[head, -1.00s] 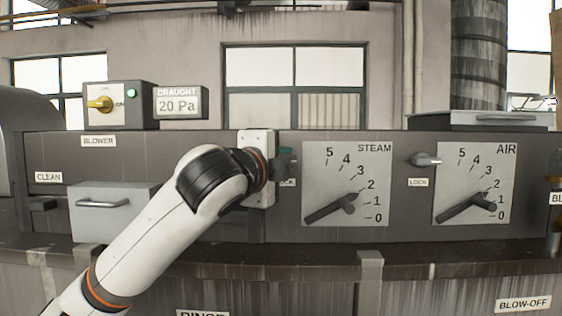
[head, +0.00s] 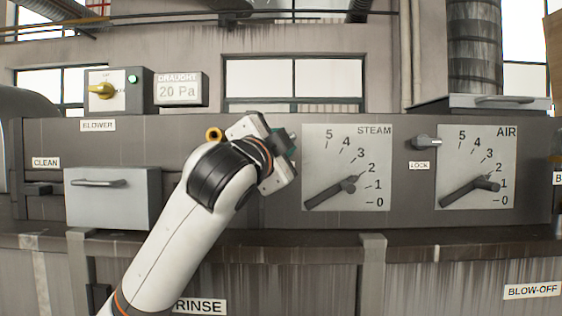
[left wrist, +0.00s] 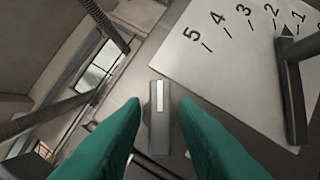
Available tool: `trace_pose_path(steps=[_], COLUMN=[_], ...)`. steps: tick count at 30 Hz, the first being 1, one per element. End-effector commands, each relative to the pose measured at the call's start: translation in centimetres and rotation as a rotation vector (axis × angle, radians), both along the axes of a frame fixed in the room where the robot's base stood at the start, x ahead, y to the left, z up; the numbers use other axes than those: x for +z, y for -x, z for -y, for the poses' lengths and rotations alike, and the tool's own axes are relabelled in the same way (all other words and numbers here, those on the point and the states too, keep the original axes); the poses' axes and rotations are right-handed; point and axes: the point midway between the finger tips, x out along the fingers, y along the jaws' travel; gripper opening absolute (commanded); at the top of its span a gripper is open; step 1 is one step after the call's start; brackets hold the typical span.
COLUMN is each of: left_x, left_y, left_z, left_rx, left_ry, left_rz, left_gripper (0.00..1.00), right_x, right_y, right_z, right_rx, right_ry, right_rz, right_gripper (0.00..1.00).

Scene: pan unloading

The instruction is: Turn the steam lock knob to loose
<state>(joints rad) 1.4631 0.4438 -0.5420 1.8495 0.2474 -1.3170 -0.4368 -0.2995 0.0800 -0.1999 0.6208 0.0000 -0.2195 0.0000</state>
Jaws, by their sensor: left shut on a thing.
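My left gripper (head: 291,143) reaches the dark panel just left of the steam plate (head: 347,130), its body tilted with the top to the left. In the left wrist view its two green fingers (left wrist: 160,108) are closed on the sides of the steam lock knob (left wrist: 160,127), a grey bar with a white stripe. The stripe runs between the fingers, along the picture's vertical. In the head view the gripper hides the knob and its label. My right gripper is not in view.
The air lock knob (head: 427,142) and air lever (head: 471,190) are farther right. An orange-ringed knob (head: 213,135) is close on the left. A drawer (head: 113,200) sits lower left.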

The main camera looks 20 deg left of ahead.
Motion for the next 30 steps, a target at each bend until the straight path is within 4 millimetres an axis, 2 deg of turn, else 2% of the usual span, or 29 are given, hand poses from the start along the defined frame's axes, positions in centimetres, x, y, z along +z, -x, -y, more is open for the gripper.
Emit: trace_pose_path(steps=[1, 15, 30], left_x=[-0.9, -1.1, -0.9], left_y=[-0.1, -0.2, -0.4], left_z=[0.2, 0.5, 0.7], left_rx=[-0.004, -0.003, 0.000], left_ry=[0.045, 0.475, 0.862], left_rz=[0.006, 0.124, 0.234], left_gripper=[0.04, 0.04, 0.04], right_x=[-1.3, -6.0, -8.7], right_y=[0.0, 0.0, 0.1], right_z=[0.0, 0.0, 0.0], right_rx=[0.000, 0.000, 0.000], right_ry=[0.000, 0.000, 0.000], right_rz=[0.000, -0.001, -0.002], right_gripper=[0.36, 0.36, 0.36])
